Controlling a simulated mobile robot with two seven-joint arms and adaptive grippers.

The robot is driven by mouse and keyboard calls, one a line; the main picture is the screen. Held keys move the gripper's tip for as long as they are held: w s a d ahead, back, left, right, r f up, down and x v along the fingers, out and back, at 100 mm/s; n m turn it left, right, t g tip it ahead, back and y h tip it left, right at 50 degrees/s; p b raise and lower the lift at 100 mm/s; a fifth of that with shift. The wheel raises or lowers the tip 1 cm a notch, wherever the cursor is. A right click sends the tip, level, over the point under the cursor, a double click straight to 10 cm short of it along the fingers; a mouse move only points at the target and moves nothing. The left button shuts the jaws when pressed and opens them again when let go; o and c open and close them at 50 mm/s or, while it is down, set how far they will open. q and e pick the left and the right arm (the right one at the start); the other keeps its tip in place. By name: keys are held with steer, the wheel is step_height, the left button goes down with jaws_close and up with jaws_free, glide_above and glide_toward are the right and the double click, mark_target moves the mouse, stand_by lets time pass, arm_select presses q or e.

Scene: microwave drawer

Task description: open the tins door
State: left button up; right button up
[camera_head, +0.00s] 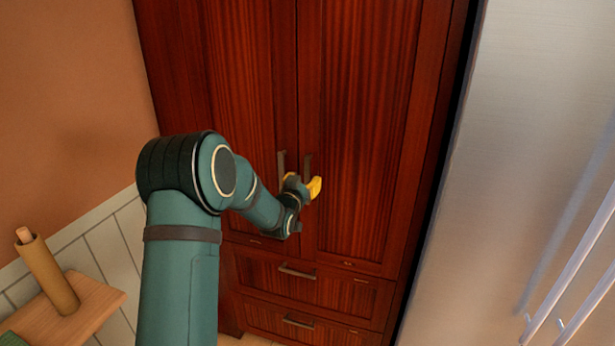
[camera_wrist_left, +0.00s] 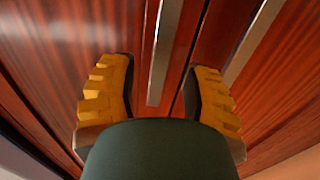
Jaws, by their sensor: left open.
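A dark red wooden cabinet has a left door (camera_head: 250,75) and a right door (camera_head: 365,110), both closed. The left handle (camera_head: 281,163) and right handle (camera_head: 307,167) are upright bars beside the middle seam. I cannot tell which door is the tins door. My left gripper (camera_head: 305,187), with yellow fingers, is at the lower ends of the handles. In the left wrist view the gripper (camera_wrist_left: 160,70) is open, with one handle bar (camera_wrist_left: 164,45) between the fingers in the picture; contact is not visible. The other bar (camera_wrist_left: 252,42) is outside the fingers. My right gripper is not visible.
Below the doors are an upper drawer (camera_head: 335,287) and a lower drawer (camera_head: 335,330), both shut. A steel fridge (camera_head: 530,110) stands close on the right. A wooden shelf (camera_head: 100,305) with a brown roll (camera_head: 48,275) is at the lower left.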

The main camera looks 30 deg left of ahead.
arm_select(q)
steer(key=shift+x, duration=1.5)
jaws_close()
steer(key=shift+s+d, duration=0.1)
steer(key=shift+s, duration=0.05)
